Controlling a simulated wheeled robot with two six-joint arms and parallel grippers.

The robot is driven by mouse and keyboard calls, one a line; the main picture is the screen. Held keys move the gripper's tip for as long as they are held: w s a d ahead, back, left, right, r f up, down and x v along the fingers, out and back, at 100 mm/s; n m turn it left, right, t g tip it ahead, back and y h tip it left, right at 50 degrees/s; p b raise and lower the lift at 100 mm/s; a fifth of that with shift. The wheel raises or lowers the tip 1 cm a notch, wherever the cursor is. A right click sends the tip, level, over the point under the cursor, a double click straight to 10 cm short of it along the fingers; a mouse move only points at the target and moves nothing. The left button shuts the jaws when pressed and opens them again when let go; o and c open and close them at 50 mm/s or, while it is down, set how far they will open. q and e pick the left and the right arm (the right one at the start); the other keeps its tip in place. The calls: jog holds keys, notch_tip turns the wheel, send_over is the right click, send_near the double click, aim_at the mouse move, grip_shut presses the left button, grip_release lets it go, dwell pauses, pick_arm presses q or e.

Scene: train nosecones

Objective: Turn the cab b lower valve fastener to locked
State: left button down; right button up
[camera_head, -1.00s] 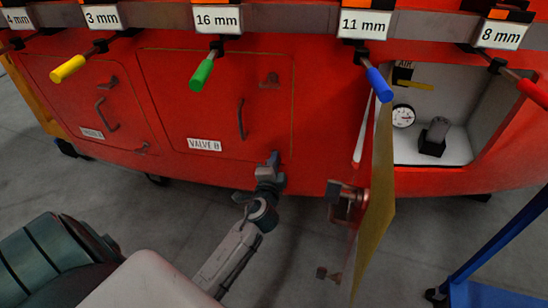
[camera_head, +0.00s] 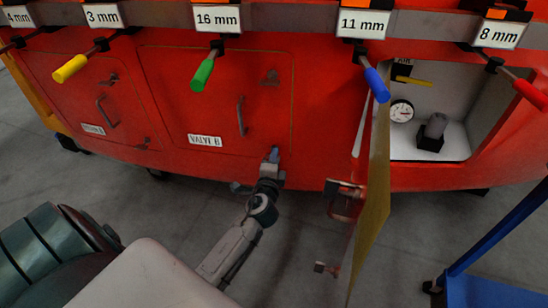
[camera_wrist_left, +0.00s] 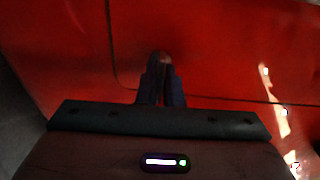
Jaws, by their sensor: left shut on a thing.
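The valve B panel (camera_head: 190,120) is a shut door in the red nosecone, with a white "VALVE B" label. My left gripper (camera_head: 274,155) reaches up to the door's lower right corner. Its fingers are closed on the lower valve fastener, which they mostly hide in the head view. In the left wrist view the two dark fingers (camera_wrist_left: 161,84) are close together, with a small brownish part of the lower fastener (camera_wrist_left: 164,58) between their tips. The fastener's angle cannot be read. The upper valve fastener (camera_head: 270,77) sits at the door's upper right.
An open door (camera_head: 376,190) hangs right of my left arm, beside a compartment with a gauge (camera_head: 401,111). Coloured-handled tools, including a green one (camera_head: 203,72), hang from the rail above. A blue cart (camera_head: 490,290) stands at lower right.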

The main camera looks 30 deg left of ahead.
pick_arm(q)
jog(key=c, duration=1.6)
grip_release()
